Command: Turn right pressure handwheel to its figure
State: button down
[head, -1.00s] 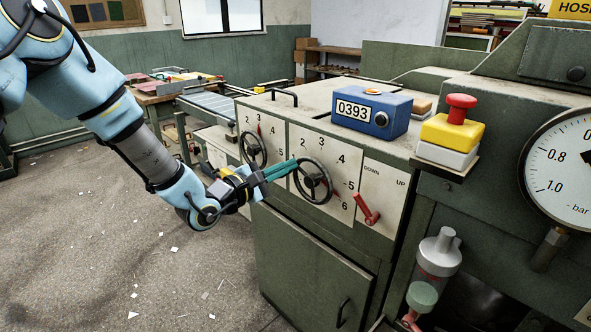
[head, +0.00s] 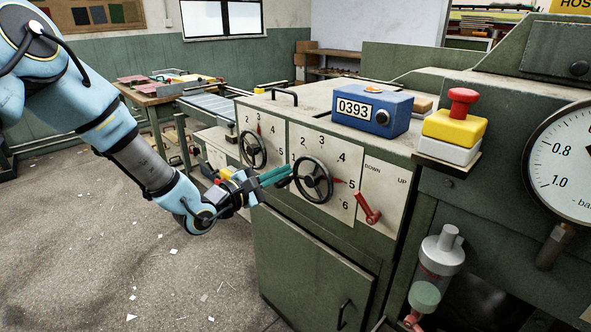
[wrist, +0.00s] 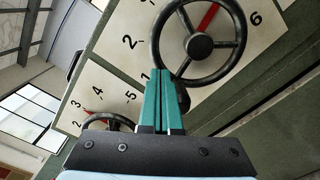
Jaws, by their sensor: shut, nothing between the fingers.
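The right pressure handwheel (head: 313,180) is a black spoked wheel on a white dial plate (head: 345,148) with figures 1 to 6. Its red pointer (head: 340,181) points close to the 5 in the head view. In the wrist view the handwheel (wrist: 199,43) fills the top, with its red pointer (wrist: 208,17) running up and right from the hub. My gripper (head: 289,172) is shut, with its green fingers at the wheel's left rim. In the wrist view the fingertips (wrist: 163,72) overlap the rim's near edge; I cannot tell whether they touch it.
The left handwheel (head: 253,149) sits on its own dial close by. A red lever (head: 368,208) marked DOWN and UP is right of the right dial. A blue counter (head: 372,108) reading 0393 and a red stop button (head: 463,97) stand above. The floor at left is clear except for scraps.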

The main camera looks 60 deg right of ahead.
aim_at(281, 183)
jog(key=shift+f+b, duration=0.4)
jog(key=shift+f, duration=0.3)
jog(key=shift+f+b, duration=0.5)
jog(key=shift+f, duration=0.3)
jog(key=shift+s+f+b, duration=0.2)
jog(key=shift+f+b, duration=0.25)
jog(key=shift+f, duration=0.3)
